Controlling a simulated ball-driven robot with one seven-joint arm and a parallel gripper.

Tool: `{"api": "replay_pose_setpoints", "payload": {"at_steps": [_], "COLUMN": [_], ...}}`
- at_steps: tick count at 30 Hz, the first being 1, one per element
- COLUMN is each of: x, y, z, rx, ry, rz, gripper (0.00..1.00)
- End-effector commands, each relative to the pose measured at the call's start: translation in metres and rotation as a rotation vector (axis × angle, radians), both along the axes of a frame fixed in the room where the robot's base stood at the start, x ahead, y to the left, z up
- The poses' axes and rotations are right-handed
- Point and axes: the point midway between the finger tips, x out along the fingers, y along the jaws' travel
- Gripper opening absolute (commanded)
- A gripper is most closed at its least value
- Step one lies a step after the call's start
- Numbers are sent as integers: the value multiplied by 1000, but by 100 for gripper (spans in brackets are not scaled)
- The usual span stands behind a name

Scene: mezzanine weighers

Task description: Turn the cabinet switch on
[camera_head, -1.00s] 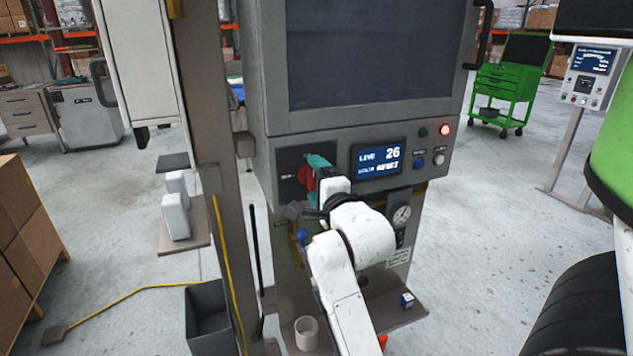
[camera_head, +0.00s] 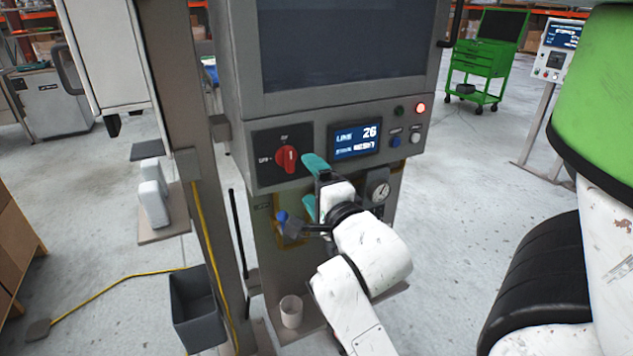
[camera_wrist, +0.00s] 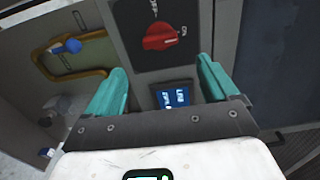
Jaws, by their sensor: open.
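The cabinet switch is a red rotary knob (camera_head: 287,159) on a black plate (camera_head: 268,139) at the left of the cabinet's control panel. Its grip stands upright in the head view, toward the label above it; the OFF label is on its left. In the wrist view the knob (camera_wrist: 160,37) lies beyond the fingertips, with its grip across the picture. My gripper (camera_head: 311,186), with teal fingers, is open and empty, to the right of and a little below the knob, apart from it. In the wrist view my gripper (camera_wrist: 162,76) frames a blue display.
The lit display (camera_head: 355,138) is close right of the switch. Small buttons and a red lamp (camera_head: 421,108) are farther right. A white cup (camera_head: 291,311) stands on the lower shelf, and a grey bin (camera_head: 196,308) is at the left.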

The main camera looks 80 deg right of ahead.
Motion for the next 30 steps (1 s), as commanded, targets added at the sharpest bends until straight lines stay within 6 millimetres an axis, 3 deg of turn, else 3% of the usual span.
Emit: {"api": "replay_pose_setpoints", "payload": {"at_steps": [9,30], "x": [-9,-8], "y": [11,13], "z": [1,-3], "rx": [1,1], "ry": [1,16], "rz": [3,7], "gripper": [87,87]}}
